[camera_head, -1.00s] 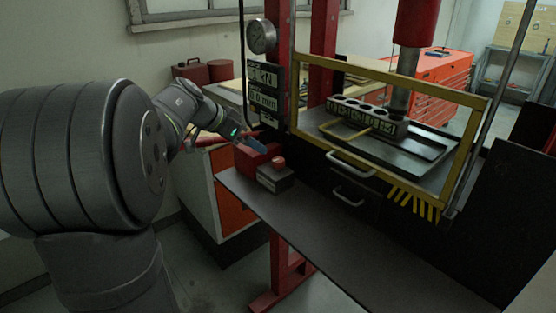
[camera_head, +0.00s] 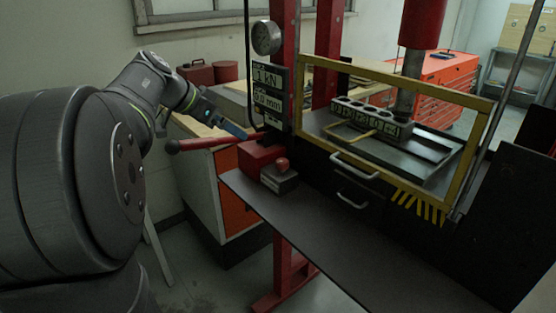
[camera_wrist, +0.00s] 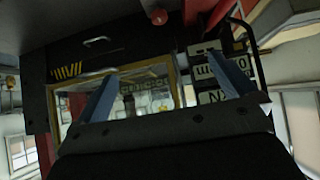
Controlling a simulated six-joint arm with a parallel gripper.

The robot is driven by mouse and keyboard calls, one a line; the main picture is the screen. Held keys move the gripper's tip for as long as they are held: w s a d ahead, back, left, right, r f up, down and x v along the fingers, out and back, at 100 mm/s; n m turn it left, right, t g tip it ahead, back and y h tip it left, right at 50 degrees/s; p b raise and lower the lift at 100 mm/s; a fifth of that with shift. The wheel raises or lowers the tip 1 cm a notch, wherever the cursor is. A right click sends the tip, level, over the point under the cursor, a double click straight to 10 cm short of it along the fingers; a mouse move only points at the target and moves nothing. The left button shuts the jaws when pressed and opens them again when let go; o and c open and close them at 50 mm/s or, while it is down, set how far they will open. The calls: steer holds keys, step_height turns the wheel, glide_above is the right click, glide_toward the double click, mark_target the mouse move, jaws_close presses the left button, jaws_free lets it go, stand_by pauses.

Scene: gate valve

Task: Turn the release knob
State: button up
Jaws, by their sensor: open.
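The release knob (camera_head: 282,164) is a small red knob on a dark grey block (camera_head: 279,178) at the left end of the press's front shelf. In the wrist view, the knob (camera_wrist: 159,17) is a red dot at the top edge, and the picture is upside down. My gripper (camera_head: 238,131) is above and to the left of the knob, apart from it. In the wrist view, the two blue fingers of my gripper (camera_wrist: 153,68) stand wide apart with nothing between them. The knob's marking is too small to read.
A red pump body (camera_head: 259,155) with a long red lever (camera_head: 205,144) sits left of the knob. The display panel (camera_head: 268,90) and round gauge (camera_head: 266,37) are above. A yellow-framed guard (camera_head: 400,75) stands to the right. The front shelf (camera_head: 330,235) is clear.

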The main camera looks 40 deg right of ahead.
steer(key=shift+a+r, duration=0.15)
steer(key=shift+c, duration=0.2)
